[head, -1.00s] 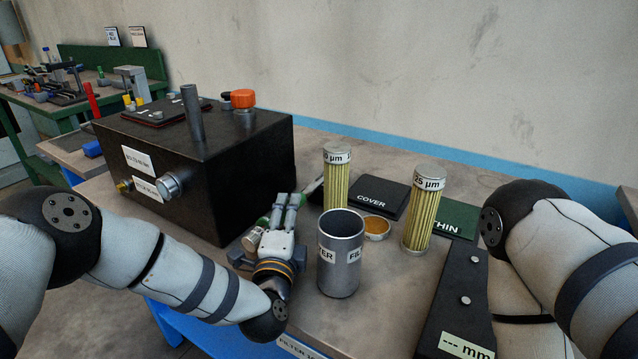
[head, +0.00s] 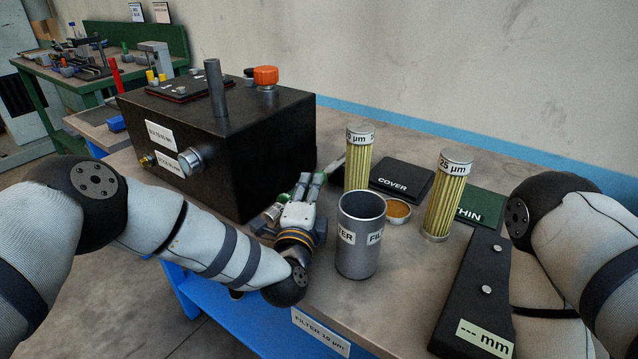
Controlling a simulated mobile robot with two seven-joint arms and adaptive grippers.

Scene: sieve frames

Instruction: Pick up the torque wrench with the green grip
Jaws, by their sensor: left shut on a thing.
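My left gripper (head: 308,192) is low over the workbench, between the black box and the metal cup. It is shut on a slim thing that its fingers largely hide. A green part with a pale metal end (head: 273,212) shows just left of the fingers; I take it for the torque wrench with the green grip. A thin rod (head: 336,166) shows beyond the fingertips, but I cannot tell whether it belongs to the same tool. My right arm enters from the right, and its gripper is out of view.
A black box (head: 240,150) with an orange cap stands behind left. The open metal cup (head: 360,255) is close right of my left gripper. Two yellow filters (head: 446,200), a black cover plate (head: 402,177), a green plate (head: 480,208) and a dark gauge block (head: 478,285) stand further right.

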